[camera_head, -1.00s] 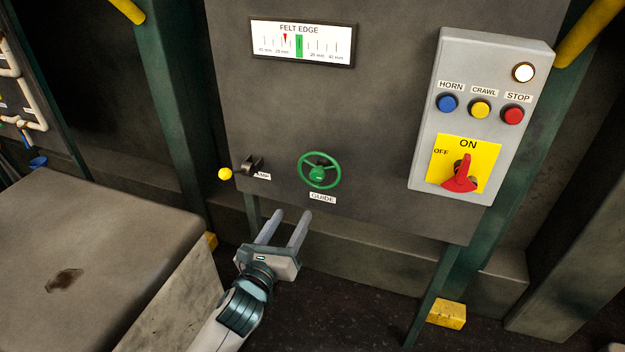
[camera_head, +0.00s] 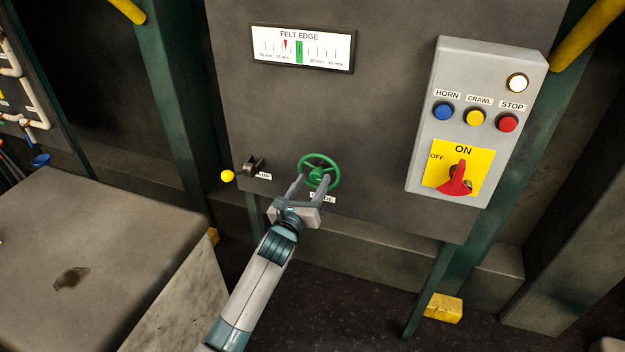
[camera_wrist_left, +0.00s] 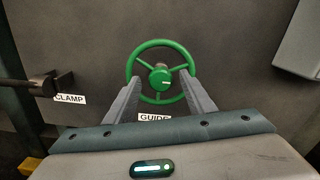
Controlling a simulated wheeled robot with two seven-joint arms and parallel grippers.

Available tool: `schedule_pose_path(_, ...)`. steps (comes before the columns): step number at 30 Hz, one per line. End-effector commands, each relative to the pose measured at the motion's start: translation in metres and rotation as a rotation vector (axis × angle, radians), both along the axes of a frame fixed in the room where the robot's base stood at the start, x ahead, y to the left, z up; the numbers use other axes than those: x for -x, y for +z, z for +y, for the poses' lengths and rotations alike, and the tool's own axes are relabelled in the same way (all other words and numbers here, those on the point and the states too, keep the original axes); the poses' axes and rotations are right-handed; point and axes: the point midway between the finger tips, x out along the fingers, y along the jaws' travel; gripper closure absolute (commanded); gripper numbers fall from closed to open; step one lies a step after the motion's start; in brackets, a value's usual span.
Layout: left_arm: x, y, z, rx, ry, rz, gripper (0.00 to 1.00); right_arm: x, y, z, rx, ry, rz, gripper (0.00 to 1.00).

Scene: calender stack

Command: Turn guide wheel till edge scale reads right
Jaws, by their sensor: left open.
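The green guide wheel (camera_head: 332,164) sits on the dark panel above its GUIDE label. My left gripper (camera_head: 312,180) is open, its two fingers pointing at the lower part of the wheel. In the left wrist view the wheel (camera_wrist_left: 161,44) shows between and beyond the fingertips (camera_wrist_left: 160,82), one on each side of its lower half; whether they touch the rim I cannot tell. The FELT EDGE scale (camera_head: 325,48) has a red pointer (camera_head: 285,43) left of the green centre band (camera_head: 299,51). My right gripper is not in view.
A clamp lever with a yellow knob (camera_head: 228,176) is left of the wheel. A grey control box (camera_head: 420,155) with HORN, CRAWL and STOP buttons and a red switch (camera_head: 456,180) at ON is to the right. A brown-topped block (camera_head: 110,240) stands at lower left.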

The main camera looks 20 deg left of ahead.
Motion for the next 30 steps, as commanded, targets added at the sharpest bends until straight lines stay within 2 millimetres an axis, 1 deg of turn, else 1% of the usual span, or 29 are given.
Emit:
schedule_pose_path(4,-0.0062,-0.0001,-0.0005,-0.001,0.0,0.001,0.5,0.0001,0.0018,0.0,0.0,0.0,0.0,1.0)
schedule_pose_path(13,-0.007,-0.0004,-0.0007,0.0,0.0,0.0,0.5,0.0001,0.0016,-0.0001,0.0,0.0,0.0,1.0)
schedule_pose_path(14,-0.007,-0.0004,-0.0007,0.0,0.0,0.0,0.57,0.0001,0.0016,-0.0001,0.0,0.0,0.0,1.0)
schedule_pose_path(15,-0.007,-0.0004,-0.0007,0.0,0.0,0.0,0.67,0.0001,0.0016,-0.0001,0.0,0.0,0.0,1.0)
schedule_pose_path(17,-0.0069,-0.0004,-0.0007,0.0,0.0,0.001,0.81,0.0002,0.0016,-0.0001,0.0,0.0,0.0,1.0)
schedule_pose_path(18,-0.0069,-0.0004,-0.0007,0.0,0.0,0.001,0.91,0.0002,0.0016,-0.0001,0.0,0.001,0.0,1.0)
schedule_pose_path(30,-0.0068,-0.0005,-0.0004,0.034,0.0,0.002,0.91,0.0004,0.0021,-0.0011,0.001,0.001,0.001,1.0)
